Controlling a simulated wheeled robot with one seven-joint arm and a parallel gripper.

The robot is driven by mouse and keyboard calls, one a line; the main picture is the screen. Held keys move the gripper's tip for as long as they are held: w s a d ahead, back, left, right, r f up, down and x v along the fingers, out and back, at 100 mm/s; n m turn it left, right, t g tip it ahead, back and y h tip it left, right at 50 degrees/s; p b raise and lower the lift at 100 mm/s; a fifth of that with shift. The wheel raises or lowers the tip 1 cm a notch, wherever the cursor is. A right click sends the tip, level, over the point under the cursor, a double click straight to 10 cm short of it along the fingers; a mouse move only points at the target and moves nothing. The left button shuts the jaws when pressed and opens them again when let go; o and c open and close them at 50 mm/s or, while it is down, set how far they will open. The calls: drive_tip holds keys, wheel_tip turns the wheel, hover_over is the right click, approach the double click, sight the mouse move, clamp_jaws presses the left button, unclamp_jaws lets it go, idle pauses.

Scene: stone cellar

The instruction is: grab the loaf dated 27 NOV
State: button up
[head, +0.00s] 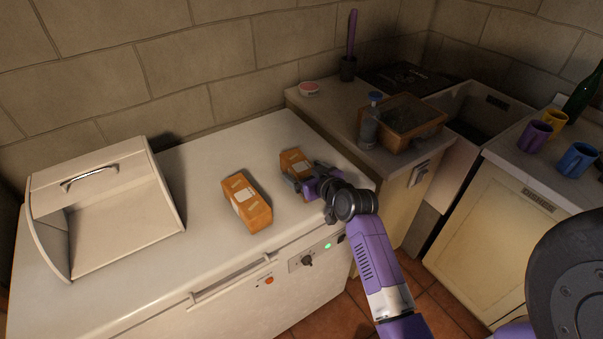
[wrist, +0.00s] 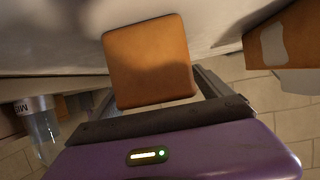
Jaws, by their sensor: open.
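Two orange-brown wrapped loaves lie on the white chest freezer (head: 145,262). The left loaf (head: 246,204) has a pale label on top; it also shows at the right edge of the wrist view (wrist: 287,43). The right loaf (head: 295,160) is partly hidden behind my gripper (head: 299,181). I cannot read a date on either loaf. My gripper is open at the near end of the right loaf. In the wrist view, that loaf's plain end (wrist: 150,62) lies between the two fingers. I cannot tell whether they touch it.
A cream bread bin (head: 105,200) stands open on the freezer's left. Beyond the freezer are a bottle (head: 369,125), a wooden-rimmed box (head: 408,115) and a sink (head: 470,118). Mugs (head: 535,136) stand on the right counter. The freezer top between bin and loaves is clear.

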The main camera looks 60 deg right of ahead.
drive_tip(key=shift+w, duration=0.1)
drive_tip(key=c, duration=1.7)
drive_tip(key=shift+o, duration=0.2)
